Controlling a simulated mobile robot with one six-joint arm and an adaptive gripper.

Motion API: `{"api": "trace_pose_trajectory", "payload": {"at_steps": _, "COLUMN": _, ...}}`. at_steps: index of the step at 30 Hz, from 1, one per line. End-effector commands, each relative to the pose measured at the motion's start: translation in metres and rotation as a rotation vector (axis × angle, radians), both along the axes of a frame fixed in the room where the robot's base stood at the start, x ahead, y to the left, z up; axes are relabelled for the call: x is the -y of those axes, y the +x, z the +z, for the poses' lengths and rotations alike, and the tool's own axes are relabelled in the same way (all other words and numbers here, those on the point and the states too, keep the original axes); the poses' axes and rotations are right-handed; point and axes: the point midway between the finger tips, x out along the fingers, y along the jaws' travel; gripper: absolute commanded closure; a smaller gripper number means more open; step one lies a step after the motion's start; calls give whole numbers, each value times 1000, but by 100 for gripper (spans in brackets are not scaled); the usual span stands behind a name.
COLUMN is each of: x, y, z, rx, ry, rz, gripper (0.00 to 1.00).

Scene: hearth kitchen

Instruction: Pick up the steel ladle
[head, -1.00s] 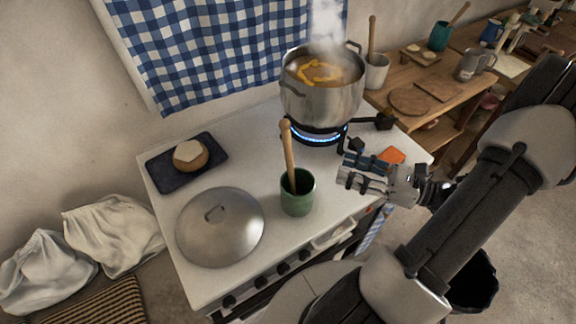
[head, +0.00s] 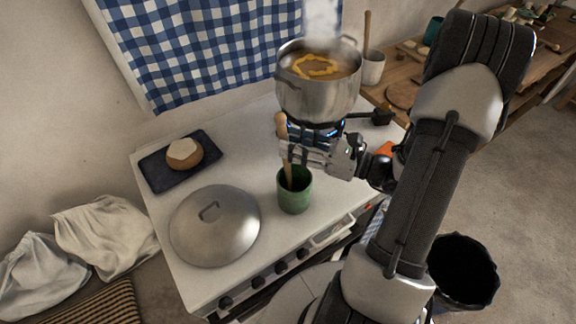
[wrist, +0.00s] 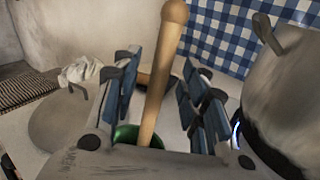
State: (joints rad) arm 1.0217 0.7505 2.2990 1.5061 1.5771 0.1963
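A wooden handle (head: 283,140) stands up, slightly tilted, out of a green cup (head: 294,191) on the white stove top. The lower end of this utensil is hidden inside the cup, so I cannot tell whether it is the steel ladle. No steel ladle head shows. My gripper (head: 289,150) is at the handle, above the cup. In the wrist view my gripper (wrist: 168,85) is open, with blue-padded fingers on either side of the wooden handle (wrist: 160,75). The green cup (wrist: 125,134) is partly hidden below the gripper.
A steaming steel pot (head: 318,95) sits over a lit burner close behind my gripper. A steel lid (head: 215,230) lies to the left of the cup. A dark tray (head: 160,176) with a round bread-like item (head: 185,153) lies at the back left.

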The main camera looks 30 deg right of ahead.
Motion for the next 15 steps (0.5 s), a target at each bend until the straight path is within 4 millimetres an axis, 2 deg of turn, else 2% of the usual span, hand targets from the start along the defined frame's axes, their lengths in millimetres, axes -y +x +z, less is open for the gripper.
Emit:
{"api": "trace_pose_trajectory", "payload": {"at_steps": 3, "x": -11, "y": 17, "z": -1, "rx": 1, "ry": -3, "rz": 5, "gripper": 60}}
{"api": "trace_pose_trajectory", "payload": {"at_steps": 6, "x": -16, "y": 25, "z": -1, "rx": 1, "ry": -2, "rz": 3, "gripper": 60}}
{"api": "trace_pose_trajectory", "payload": {"at_steps": 15, "x": -18, "y": 28, "z": 0, "rx": 0, "ry": -1, "rz": 1, "gripper": 61}}
